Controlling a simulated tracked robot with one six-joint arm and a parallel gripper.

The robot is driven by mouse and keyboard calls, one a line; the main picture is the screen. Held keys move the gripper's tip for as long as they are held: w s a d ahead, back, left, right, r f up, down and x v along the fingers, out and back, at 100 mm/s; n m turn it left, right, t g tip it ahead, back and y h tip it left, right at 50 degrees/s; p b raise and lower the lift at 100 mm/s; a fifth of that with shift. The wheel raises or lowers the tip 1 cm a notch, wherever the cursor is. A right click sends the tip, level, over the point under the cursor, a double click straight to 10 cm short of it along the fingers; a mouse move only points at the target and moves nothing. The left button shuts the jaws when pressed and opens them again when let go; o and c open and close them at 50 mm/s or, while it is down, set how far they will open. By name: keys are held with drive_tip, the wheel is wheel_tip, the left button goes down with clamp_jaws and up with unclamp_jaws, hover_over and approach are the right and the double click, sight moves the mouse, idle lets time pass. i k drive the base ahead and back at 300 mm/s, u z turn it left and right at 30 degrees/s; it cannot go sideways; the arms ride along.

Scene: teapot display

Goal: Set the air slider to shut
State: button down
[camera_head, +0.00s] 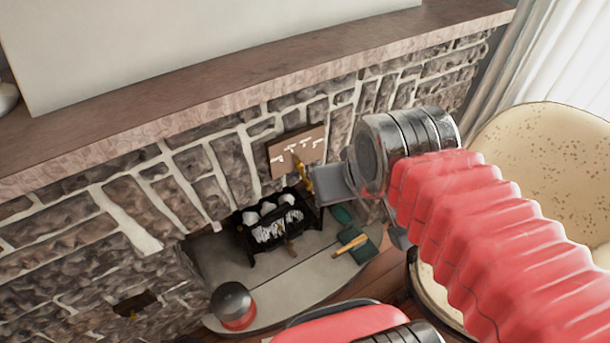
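A brown panel (290,143) with white markings, likely the air slider's plate, is on the stone wall just above the fire basket. A brass-coloured piece (299,168) shows at its lower edge; I cannot tell whether it is the slider's handle. The markings are too small to read, so the setting is unclear. My gripper (316,186), grey at the end of my red ridged arm, is just right of and below the panel, close to the brass piece. Its fingertips are not clear. I cannot tell whether it touches or holds the piece.
A black fire basket (262,236) with pale lumps stands below the panel on a grey hearth (283,290). A green item with a wooden handle (351,244) lies to its right. A small dark fitting (135,304) is on the wall at left. A speckled cream chair (545,150) stands at right.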

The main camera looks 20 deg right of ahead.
sight(131, 311)
drive_tip(key=u, duration=0.35)
drive_tip(key=k, duration=0.45)
drive_tip(key=u, duration=0.65)
drive_tip(key=k, duration=0.5)
drive_tip(key=u, duration=0.7)
drive_tip(key=k, duration=0.45)
drive_tip(key=i, duration=1)
drive_tip(key=z, duration=0.25)
